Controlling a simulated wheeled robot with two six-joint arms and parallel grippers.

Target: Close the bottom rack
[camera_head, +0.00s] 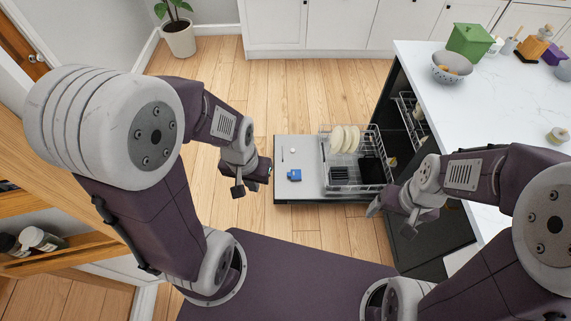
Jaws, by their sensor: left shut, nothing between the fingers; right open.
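The dishwasher's bottom rack (357,186) is a wire basket pulled out over the lowered door (296,155). It holds several cream plates (344,139) and dark items. The upper rack (404,102) shows inside the dark dishwasher opening to the right. My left gripper (238,192) is shut and empty, just left of the door's outer edge and apart from it. My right gripper (374,208) is open near the lower right corner of the rack; I cannot tell whether it touches.
A blue item (294,175) lies on the door, left of the rack. The white counter (490,110) above the dishwasher bears a bowl (452,72) and a green box (470,41). A potted plant (178,36) stands at the back left. Wooden floor (280,90) behind the door is clear.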

